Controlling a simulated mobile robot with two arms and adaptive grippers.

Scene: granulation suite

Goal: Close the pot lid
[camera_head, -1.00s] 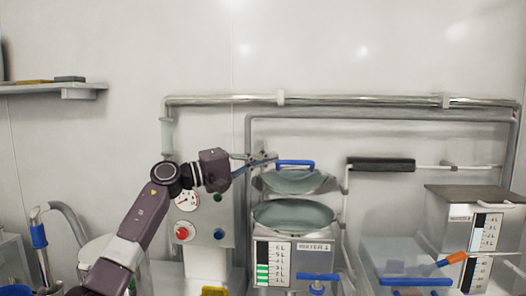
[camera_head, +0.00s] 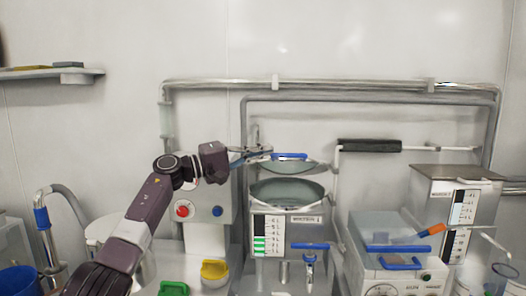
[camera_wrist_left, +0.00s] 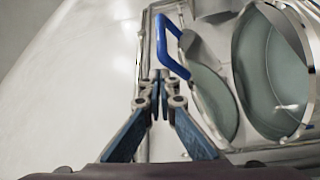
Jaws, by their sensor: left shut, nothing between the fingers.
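The pot (camera_head: 305,220), a grey mixer vessel with a level scale, stands at the middle with its round mouth open. Its lid (camera_head: 290,167) is raised and tilted above the back of the mouth, underside showing. The lid's blue handle (camera_head: 291,156) is on its upper side. My left gripper (camera_head: 268,152) is shut and empty at the handle's left end. In the left wrist view, the shut fingertips (camera_wrist_left: 163,75) are close to the blue handle (camera_wrist_left: 163,40); I cannot tell if they touch. The lid (camera_wrist_left: 212,95) and pot mouth (camera_wrist_left: 275,75) lie to the right there.
A control panel (camera_head: 225,190) with a red knob is behind my left arm. Pipes (camera_head: 330,85) run along the wall behind the pot. A blue-handled valve (camera_head: 310,247) is on the pot's front.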

